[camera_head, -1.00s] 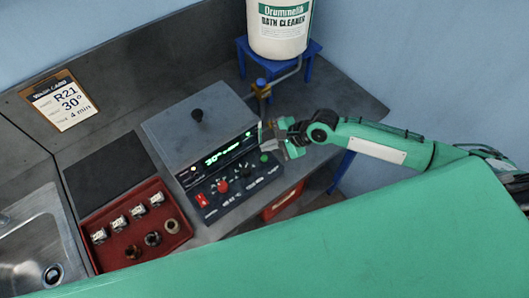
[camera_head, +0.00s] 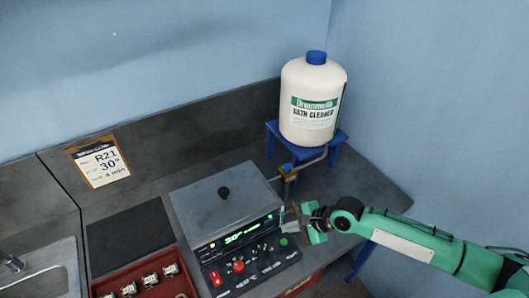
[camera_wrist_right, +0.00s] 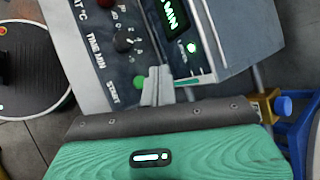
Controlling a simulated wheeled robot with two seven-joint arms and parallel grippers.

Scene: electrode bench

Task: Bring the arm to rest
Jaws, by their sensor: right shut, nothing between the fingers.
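My right arm comes in from the right in the head view, and its gripper (camera_head: 306,222) is at the front right corner of the grey bath unit (camera_head: 226,208). The right gripper (camera_wrist_right: 163,85) is shut and empty in the right wrist view. Its fingertips are close to the control panel (camera_wrist_right: 125,45), near the green START button (camera_wrist_right: 139,82); I cannot tell whether they touch it. The unit's lid is closed and its green display (camera_head: 243,235) is lit, reading 30°. My left gripper is not in view.
A white cleaner bottle (camera_head: 313,100) stands on a blue stand (camera_head: 335,139) behind the gripper, with a tap (camera_head: 287,172) below. A red tray (camera_head: 133,276) with metal parts, a dark mat (camera_head: 130,236), a sink (camera_head: 42,272) and a work card (camera_head: 99,162) are left.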

